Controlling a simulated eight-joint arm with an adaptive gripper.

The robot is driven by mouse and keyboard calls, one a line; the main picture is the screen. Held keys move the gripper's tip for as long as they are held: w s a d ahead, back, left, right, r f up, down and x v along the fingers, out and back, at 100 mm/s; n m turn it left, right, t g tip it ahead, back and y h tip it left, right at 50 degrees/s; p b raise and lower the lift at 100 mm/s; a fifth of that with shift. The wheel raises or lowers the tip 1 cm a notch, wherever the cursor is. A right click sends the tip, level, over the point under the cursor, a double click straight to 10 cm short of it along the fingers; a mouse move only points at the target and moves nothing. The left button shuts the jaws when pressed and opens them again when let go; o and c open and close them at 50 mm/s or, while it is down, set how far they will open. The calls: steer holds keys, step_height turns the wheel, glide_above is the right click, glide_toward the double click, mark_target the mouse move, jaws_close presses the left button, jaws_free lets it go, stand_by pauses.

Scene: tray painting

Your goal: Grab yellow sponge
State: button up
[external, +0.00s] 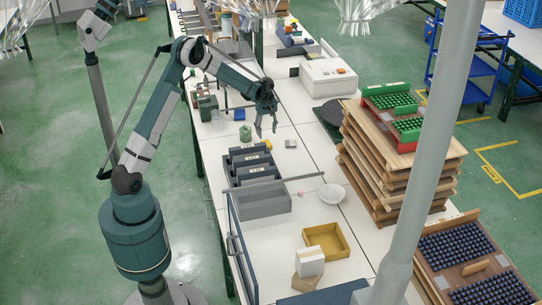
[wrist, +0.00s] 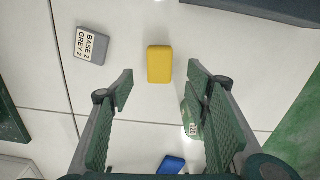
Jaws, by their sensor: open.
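The yellow sponge (wrist: 160,64) is a small rounded block lying flat on the white table in the wrist view. In the external view it is a small yellow spot (external: 267,143), partly hidden by my gripper (external: 267,131). My gripper is open and empty above the table, fingers pointing down. In the wrist view the sponge shows between and just beyond the two fingertips (wrist: 160,76), apart from both.
A grey labelled block (wrist: 92,45) lies left of the sponge in the wrist view. A green cylinder (wrist: 190,120) is partly hidden by the right finger. A blue item (wrist: 172,165) lies nearby. Dark divided bins (external: 250,160) and a yellow tray (external: 345,236) stand nearer the external camera.

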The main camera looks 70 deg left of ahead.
mark_target(267, 142)
steer(key=shift+f, duration=0.2)
steer(key=shift+f, duration=1.2)
steer(key=shift+f, duration=2.6)
steer(key=c, duration=0.8)
